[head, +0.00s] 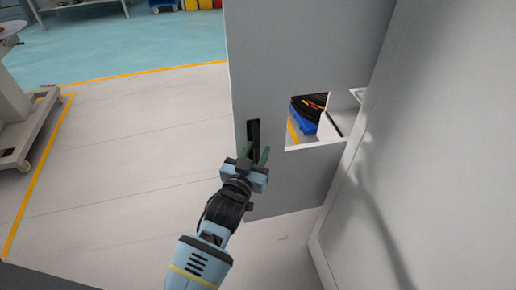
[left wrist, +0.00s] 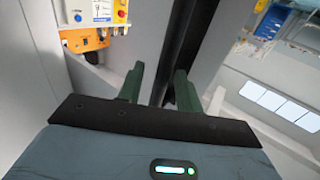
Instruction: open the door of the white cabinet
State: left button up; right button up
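The white cabinet's large pale side (head: 440,140) fills the right of the head view. A grey door panel (head: 305,45) with a square window opening stands at an angle to it. A black upright handle (head: 253,135) is near the panel's left edge. My left gripper (head: 256,156) is at the lower part of this handle, its green fingers apart. In the left wrist view the fingers (left wrist: 160,85) show a clear gap, with a dark upright bar (left wrist: 193,45) beyond and partly behind the right finger. I cannot tell whether they touch it. My right gripper is not in view.
Through the window opening, dark coils (head: 310,103) and a blue pallet or bin (head: 306,122) show. A wheeled stand (head: 38,128) is at the far left. Open floor (head: 120,170) lies left of the panel. The left wrist view shows an orange control box (left wrist: 85,40).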

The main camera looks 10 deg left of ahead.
pick_arm(q)
jog(key=v, duration=0.6)
jog(key=shift+s, duration=0.3)
